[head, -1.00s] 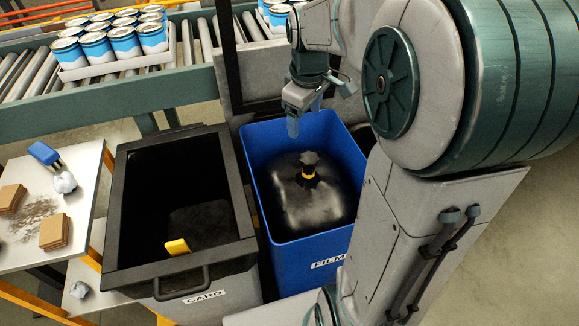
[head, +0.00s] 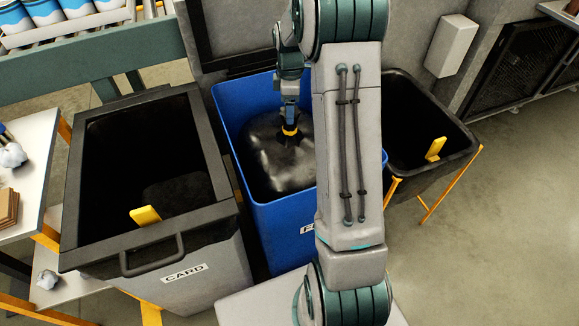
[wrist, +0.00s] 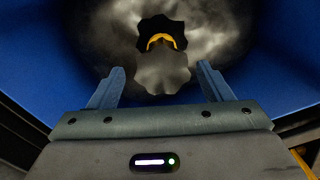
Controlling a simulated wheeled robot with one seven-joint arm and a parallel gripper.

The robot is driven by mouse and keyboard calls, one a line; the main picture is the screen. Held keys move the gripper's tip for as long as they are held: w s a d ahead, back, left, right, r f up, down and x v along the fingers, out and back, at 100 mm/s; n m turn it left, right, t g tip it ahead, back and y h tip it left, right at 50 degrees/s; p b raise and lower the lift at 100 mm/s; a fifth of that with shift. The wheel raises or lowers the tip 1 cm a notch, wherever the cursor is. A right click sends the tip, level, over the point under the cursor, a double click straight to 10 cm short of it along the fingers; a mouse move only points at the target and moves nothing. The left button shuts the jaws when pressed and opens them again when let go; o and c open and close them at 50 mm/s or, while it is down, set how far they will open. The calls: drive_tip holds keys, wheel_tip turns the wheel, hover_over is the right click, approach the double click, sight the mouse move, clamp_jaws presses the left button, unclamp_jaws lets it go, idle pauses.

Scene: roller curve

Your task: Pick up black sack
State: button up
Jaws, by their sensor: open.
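The black sack (head: 277,160) sits inside the blue bin (head: 228,100) labelled as film, and my arm hides part of both. Its neck is tied with a yellow band, and the gathered top shows in the wrist view (wrist: 162,72). My gripper (head: 289,118) points down into the bin at the sack's tied neck. In the wrist view my gripper (wrist: 160,85) has its two blue fingers apart, with the sack's gathered top between and just beyond them. I cannot tell whether either finger touches it.
A grey bin (head: 190,245) labelled CARD, with a black rim and a yellow tab, stands to the left. A black bin (head: 440,160) on a yellow stand is at the right. A conveyor with cans (head: 45,12) runs behind.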

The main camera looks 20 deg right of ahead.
wheel_tip(320, 180, down, 7)
drive_tip(key=shift+s+a+r+b, duration=0.1)
drive_tip(key=shift+b, duration=0.35)
clamp_jaws()
